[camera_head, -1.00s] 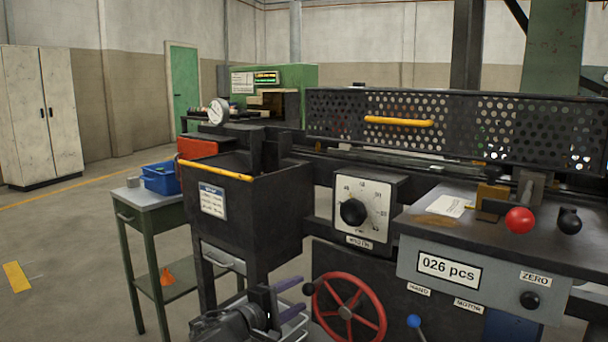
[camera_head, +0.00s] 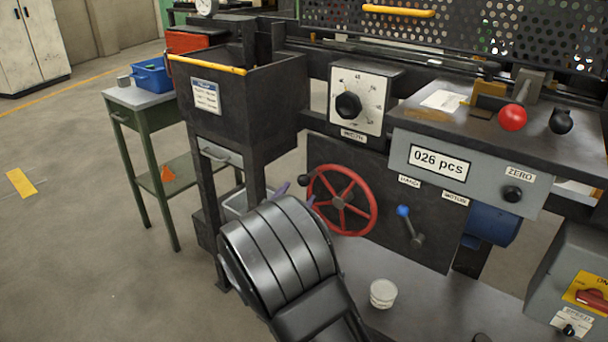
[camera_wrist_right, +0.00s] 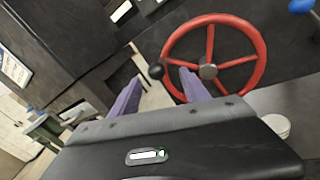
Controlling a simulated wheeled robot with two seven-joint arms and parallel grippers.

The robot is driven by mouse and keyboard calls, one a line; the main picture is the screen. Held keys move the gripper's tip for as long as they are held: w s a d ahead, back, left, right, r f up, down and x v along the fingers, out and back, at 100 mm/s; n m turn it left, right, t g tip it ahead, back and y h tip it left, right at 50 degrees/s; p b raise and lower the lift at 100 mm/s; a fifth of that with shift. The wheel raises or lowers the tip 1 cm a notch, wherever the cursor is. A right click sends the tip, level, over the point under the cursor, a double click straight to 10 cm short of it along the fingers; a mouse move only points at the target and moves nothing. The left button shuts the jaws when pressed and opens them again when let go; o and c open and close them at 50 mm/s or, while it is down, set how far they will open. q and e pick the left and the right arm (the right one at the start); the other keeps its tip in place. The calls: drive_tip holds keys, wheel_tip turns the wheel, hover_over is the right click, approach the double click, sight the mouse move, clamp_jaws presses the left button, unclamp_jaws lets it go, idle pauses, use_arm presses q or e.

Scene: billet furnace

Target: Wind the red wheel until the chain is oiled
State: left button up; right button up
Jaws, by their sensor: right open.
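The red wheel (camera_head: 342,200) is on the dark front panel of the machine. Its black handle knob (camera_head: 304,180) sticks out at the wheel's left side. My right gripper (camera_head: 296,196) is just left of the wheel, mostly hidden behind my own wrist, with its purple fingertips near the knob. In the right wrist view, the gripper (camera_wrist_right: 160,78) is open, and the knob (camera_wrist_right: 156,71) shows between the fingertips, with the wheel (camera_wrist_right: 213,62) beyond. I cannot tell whether the fingers reach around the knob. I cannot make out the chain. My left gripper is not in view.
A blue-knobbed lever (camera_head: 409,226) is right of the wheel. A white tin (camera_head: 383,293) stands on the low ledge below. A grey switch box (camera_head: 570,275) is at the lower right. The black bin (camera_head: 235,115) overhangs at the left. Floor at the left is open.

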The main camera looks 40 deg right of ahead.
sight(302, 184)
drive_tip(key=shift+w+a+n, duration=0.2)
drive_tip(key=shift+w+n, duration=0.05)
drive_tip(key=shift+n, duration=0.65)
drive_tip(key=b+x, duration=0.1)
drive_tip(key=x, duration=0.6)
drive_tip(key=shift+b, duration=0.4)
drive_tip(key=shift+w+d, duration=0.3)
drive_tip(key=shift+c, duration=0.2)
clamp_jaws()
